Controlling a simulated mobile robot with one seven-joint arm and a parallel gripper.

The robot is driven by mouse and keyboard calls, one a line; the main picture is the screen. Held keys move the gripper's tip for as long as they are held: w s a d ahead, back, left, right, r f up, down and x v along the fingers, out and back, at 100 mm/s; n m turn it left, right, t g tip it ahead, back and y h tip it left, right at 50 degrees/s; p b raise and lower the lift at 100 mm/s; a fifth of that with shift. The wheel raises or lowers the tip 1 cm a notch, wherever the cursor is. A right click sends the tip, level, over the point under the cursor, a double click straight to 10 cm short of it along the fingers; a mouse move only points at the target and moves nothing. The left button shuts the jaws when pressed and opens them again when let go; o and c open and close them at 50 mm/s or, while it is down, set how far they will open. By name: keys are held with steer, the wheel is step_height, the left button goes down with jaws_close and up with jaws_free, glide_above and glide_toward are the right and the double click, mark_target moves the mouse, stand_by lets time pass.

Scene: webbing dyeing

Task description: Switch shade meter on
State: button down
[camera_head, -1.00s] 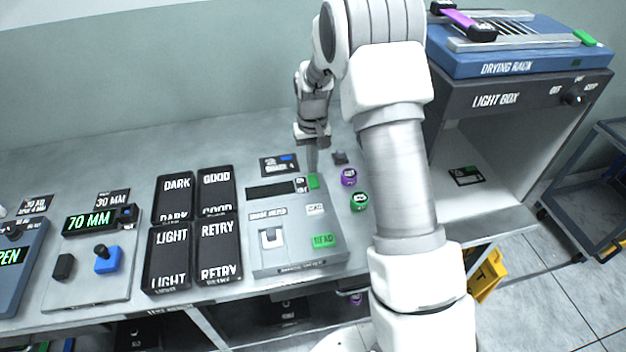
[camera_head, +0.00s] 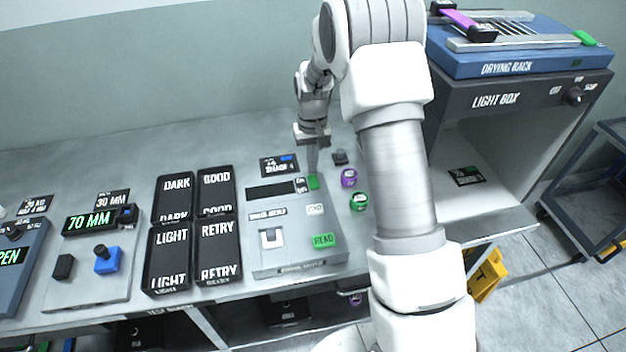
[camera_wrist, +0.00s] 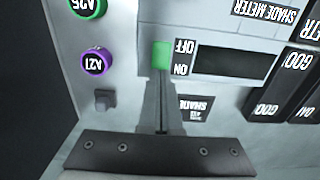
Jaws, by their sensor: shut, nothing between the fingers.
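The shade meter (camera_head: 291,230) is a grey box on the bench with a dark blank display (camera_head: 270,190), a green READ button (camera_head: 323,240) and a green switch (camera_head: 313,182) beside small on/off labels. The wrist view shows the same green switch (camera_wrist: 161,55) next to the OFF and ON words, nearer OFF, and the dark display (camera_wrist: 228,62). My gripper (camera_head: 312,170) is shut and empty, pointing down at the switch's back end. In the wrist view its fingertips (camera_wrist: 160,82) are close to the switch; I cannot tell whether they touch.
A purple spool (camera_head: 349,177) and a green spool (camera_head: 359,201) stand right of the meter, with a small dark block (camera_head: 340,157) behind. Black sorting trays (camera_head: 171,257) lie to the left. The light box (camera_head: 505,100) stands at the right.

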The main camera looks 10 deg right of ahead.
steer(key=shift+f+b, duration=0.7)
steer(key=shift+f, duration=0.3)
stand_by(0.8)
steer(key=shift+r, duration=0.1)
steer(key=shift+r+p, duration=2.15)
steer(key=shift+r, duration=1.3)
step_height(320, 180, up, 11)
steer(key=t, duration=0.1)
glide_above(312, 177)
steer(key=s, duration=0.5)
steer(key=s+r+t, duration=0.2)
steer(key=s+r, duration=0.5)
steer(key=s+r+t, duration=0.1)
steer(key=s+r, duration=0.1)
steer(key=s, duration=0.7)
steer(key=s+r+t, duration=0.1)
steer(key=s+r, duration=0.1)
steer(key=s, duration=0.7)
steer(key=shift+s+r+t, duration=0.15)
steer(key=shift+r+t, duration=0.05)
steer(key=shift+t, duration=0.1)
